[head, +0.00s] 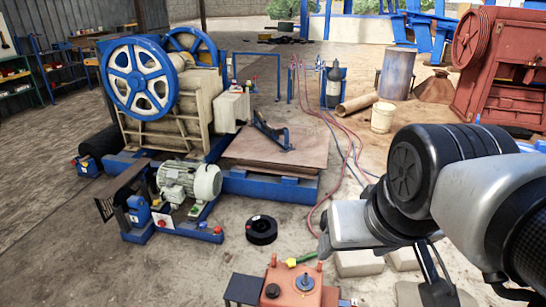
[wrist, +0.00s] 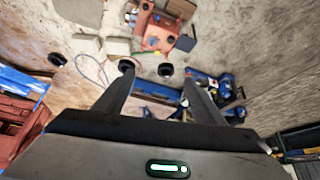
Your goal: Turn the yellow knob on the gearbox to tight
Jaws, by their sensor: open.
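The gearbox is a red-orange box (head: 290,290) at the bottom edge of the head view, partly cut off. A small yellow knob (head: 291,262) sits at its far side, beside a green part. The knob's setting is too small to read.
A black round roll (head: 261,230) lies on the floor beyond the gearbox. A grey-green motor (head: 190,181) and the crusher with blue wheels (head: 140,78) stand left. Red hoses (head: 325,185) cross the floor. Pale blocks (head: 358,263) lie right of the gearbox.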

